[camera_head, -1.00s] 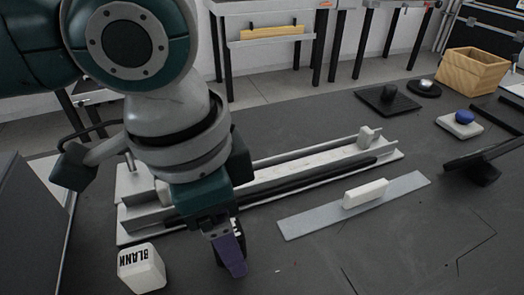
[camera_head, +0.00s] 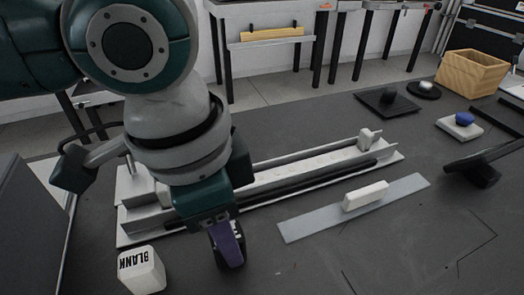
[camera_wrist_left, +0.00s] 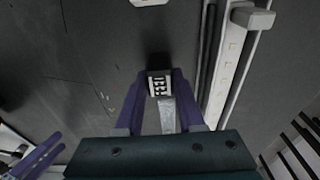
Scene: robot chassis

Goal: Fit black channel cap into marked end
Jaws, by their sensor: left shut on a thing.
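My left gripper (camera_head: 228,246) hangs over the dark table in front of the channel's left part. It is shut on a small black piece (camera_wrist_left: 160,83), taken to be the black channel cap, which has white markings on its visible face. Purple fingers hold it from both sides in the left wrist view. In the head view its dark edge shows beside the near finger. The light grey channel (camera_head: 300,160) lies behind the gripper, apart from the cap. My arm hides part of its left portion. Purple fingers of my right gripper (camera_wrist_left: 38,156) show small at the lower left of the wrist view.
A white cube marked BLANK (camera_head: 141,269) stands left of the gripper. A grey plate (camera_head: 300,226) with a white block (camera_head: 366,194) lies right of it. Dark pieces, a blue knob (camera_head: 465,118) and a wooden box (camera_head: 473,73) stand at the right. The front middle is clear.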

